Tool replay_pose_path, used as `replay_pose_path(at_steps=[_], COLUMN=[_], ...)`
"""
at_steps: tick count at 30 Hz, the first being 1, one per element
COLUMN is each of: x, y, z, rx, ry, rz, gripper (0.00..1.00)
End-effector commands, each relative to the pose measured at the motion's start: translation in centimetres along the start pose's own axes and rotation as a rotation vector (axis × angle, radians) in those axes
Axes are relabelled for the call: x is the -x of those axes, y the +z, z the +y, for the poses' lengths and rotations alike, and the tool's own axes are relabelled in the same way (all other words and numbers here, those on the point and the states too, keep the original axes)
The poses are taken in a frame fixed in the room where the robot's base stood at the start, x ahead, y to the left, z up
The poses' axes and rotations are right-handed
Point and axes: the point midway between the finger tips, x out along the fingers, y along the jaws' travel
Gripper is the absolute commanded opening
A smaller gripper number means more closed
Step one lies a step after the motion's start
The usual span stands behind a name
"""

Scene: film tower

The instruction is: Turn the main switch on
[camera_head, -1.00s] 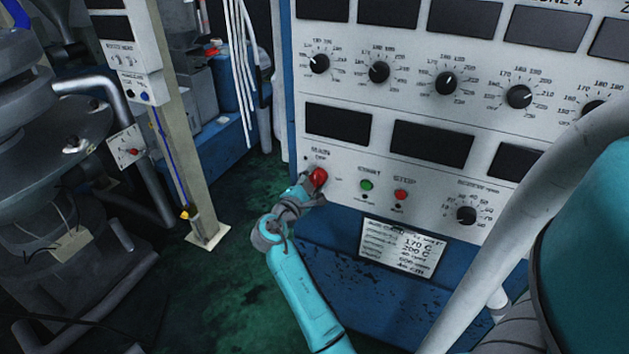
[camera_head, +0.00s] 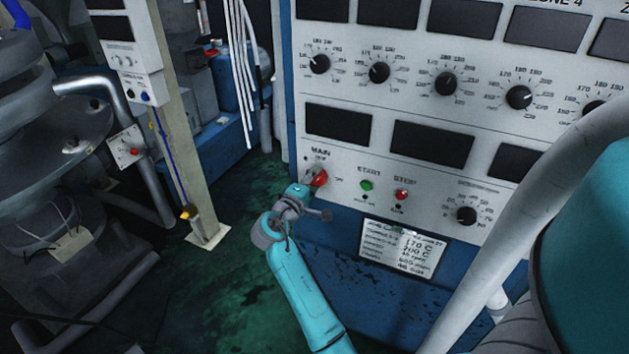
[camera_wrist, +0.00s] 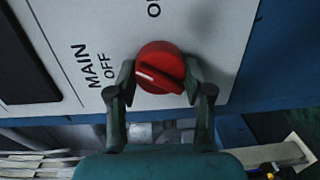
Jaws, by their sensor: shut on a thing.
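The main switch is a red round knob with a raised grip and a white pointer line. In the head view the main switch (camera_head: 319,178) sits at the lower left of the white control panel, under the word MAIN. In the wrist view the main switch (camera_wrist: 160,68) lies between the two fingers, beside the words MAIN and OFF. Its white line slants between the panel's labels. My gripper (camera_wrist: 158,78) is shut on the switch, one finger at each side. In the head view my gripper (camera_head: 314,184) partly covers the switch, and its wrist looks rolled.
A green START button (camera_head: 367,186) and a red STOP button (camera_head: 401,194) are just right of the switch. A black dial (camera_head: 466,215) is further right. A paper label (camera_head: 402,248) hangs below. A beige post (camera_head: 180,120) stands to the left, with green floor between.

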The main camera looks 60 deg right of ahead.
Motion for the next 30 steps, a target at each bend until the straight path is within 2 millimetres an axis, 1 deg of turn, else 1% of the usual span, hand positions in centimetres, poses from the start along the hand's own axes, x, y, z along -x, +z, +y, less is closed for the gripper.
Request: replay_pose_path(at_steps=[18,24,30], x=[0.0,0.0,-0.01], y=[0.16,0.21,0.26], z=[0.13,0.19,0.18], rx=[-0.581,-0.744,-0.867], ry=[-0.037,-0.047,-0.055], rz=[0.023,0.031,0.035], gripper=[0.16,0.16,0.16])
